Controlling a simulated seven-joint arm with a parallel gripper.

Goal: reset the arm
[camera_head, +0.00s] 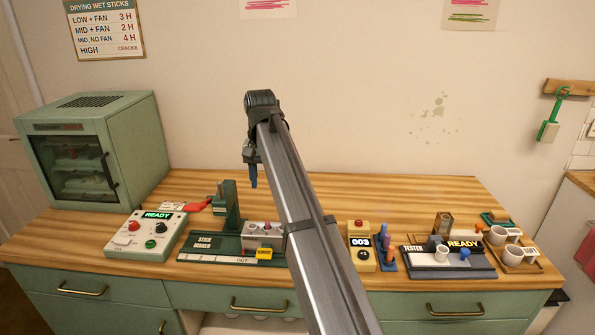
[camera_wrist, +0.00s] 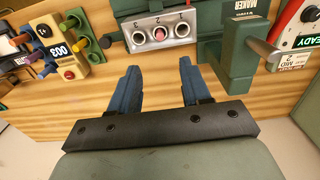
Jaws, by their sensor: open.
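My gripper (camera_wrist: 160,90) shows in the wrist view with its two blue fingers apart and nothing between them. In the head view, my gripper (camera_head: 253,175) hangs above the table, with one blue finger visible and the rest hidden by my arm. My arm rises from the bottom middle and covers part of the wooden table (camera_head: 350,190). The fingers are apart from the stick maker (camera_head: 228,215) and its pale block with several holes (camera_wrist: 160,34); one hole holds something pink.
A green drying cabinet (camera_head: 100,150) stands at the left, beside a control box (camera_head: 146,232) reading READY. Right of my arm are a yellow counter (camera_head: 361,245) reading 003, a rack of coloured sticks (camera_head: 386,255), a tester (camera_head: 447,262) and white cups (camera_head: 512,254). The back middle-right tabletop is clear.

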